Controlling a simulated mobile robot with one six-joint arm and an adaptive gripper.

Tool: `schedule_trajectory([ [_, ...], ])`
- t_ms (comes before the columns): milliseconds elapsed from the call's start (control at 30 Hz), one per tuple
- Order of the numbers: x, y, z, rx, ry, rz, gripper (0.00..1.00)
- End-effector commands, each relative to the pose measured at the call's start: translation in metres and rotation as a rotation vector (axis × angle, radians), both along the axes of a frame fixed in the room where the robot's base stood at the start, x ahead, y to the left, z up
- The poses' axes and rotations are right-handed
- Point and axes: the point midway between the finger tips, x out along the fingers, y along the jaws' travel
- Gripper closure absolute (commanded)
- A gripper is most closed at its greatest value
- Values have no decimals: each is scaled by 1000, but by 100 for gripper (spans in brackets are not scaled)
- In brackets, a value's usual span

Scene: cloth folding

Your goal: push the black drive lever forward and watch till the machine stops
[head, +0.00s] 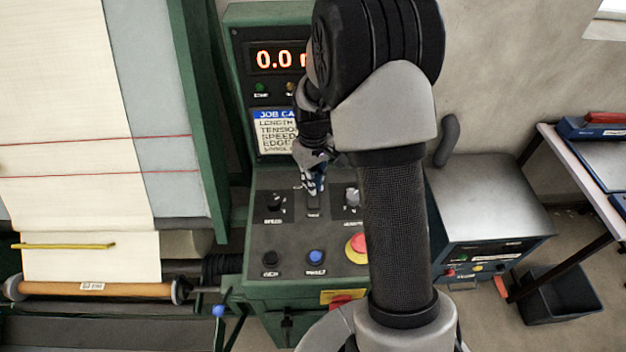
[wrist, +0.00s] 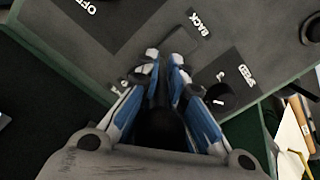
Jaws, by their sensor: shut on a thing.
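My gripper (head: 314,186) reaches down onto the green machine's control panel (head: 290,232). In the wrist view its blue-and-white fingers (wrist: 166,62) are closed around the black drive lever (wrist: 164,92). The lever is mostly hidden by the fingers in both views, so its tilt cannot be told. The display (head: 278,58) at the top of the console shows 0.0 in red, its right end hidden by my arm. Cream cloth (head: 75,110) with two red lines hangs on the left, down to a roll (head: 100,289).
Close to the lever are the speed knob (head: 273,203) and another knob (head: 352,197). A blue button (head: 316,257) and a red-and-yellow stop button (head: 357,246) sit nearer. A metal-topped cabinet (head: 490,200) stands right. A yellow stick (head: 65,245) lies on the cloth.

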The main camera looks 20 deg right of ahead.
Motion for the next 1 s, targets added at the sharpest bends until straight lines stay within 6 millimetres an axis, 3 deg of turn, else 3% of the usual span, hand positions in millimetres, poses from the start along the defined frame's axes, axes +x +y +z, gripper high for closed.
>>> schedule_trajectory([
  [633,0,0,0,0,4,0,100],
  [1000,4,-2,0,45,111,-1,100],
])
